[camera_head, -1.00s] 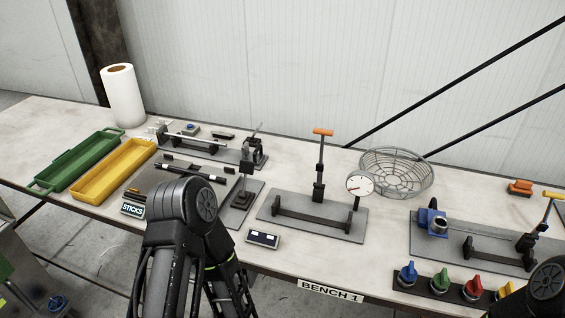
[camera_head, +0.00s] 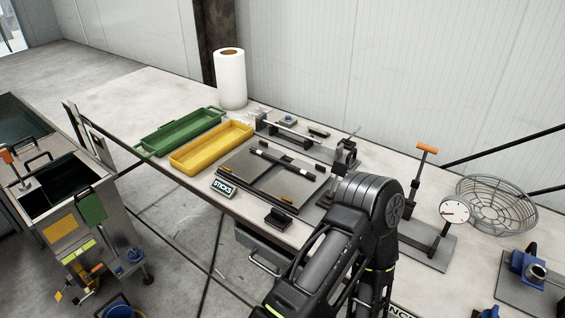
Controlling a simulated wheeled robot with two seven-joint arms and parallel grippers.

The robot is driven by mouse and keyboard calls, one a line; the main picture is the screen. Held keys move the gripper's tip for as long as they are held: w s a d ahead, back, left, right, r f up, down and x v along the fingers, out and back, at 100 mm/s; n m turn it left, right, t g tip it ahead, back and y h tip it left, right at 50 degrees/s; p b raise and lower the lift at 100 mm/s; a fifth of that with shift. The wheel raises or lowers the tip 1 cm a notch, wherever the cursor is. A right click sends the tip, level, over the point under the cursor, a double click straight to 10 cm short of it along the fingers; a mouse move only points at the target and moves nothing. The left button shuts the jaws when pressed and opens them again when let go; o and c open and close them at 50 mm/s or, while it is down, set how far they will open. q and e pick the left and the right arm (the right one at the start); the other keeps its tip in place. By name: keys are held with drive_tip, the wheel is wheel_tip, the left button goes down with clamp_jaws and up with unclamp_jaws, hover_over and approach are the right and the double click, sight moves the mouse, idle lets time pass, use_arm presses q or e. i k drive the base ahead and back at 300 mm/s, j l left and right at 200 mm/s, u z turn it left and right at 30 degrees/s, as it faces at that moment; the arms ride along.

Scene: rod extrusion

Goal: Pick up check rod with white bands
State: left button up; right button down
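A dark rod with white bands (camera_head: 270,156) lies across the back part of a grey mat (camera_head: 262,174) on the bench. It looks like the check rod. Other dark rods (camera_head: 256,197) lie along the mat's front edge, beside a STICKS sign (camera_head: 224,188). One of my arms rises from the bottom of the view, with its bent elbow just right of the mat. No fingertips of either gripper show.
A yellow tray (camera_head: 183,168) and a green tray (camera_head: 160,152) lie left of the mat. A paper roll (camera_head: 231,82) stands behind. A clamp fixture (camera_head: 344,155) stands at the mat's right. A wire basket (camera_head: 505,214) and a dial gauge (camera_head: 454,211) are farther right. The bench's left end is clear.

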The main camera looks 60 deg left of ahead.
sight(299, 171)
drive_tip(key=k+j, duration=0.2)
drive_tip(key=j, duration=0.2)
drive_tip(key=k+j, duration=0.15)
drive_tip(key=j, duration=0.2)
drive_tip(key=k+j, duration=0.2)
drive_tip(key=j, duration=0.2)
drive_tip(key=k+j, duration=0.15)
drive_tip(key=j, duration=0.25)
drive_tip(key=k+j, duration=0.2)
drive_tip(key=j, duration=0.2)
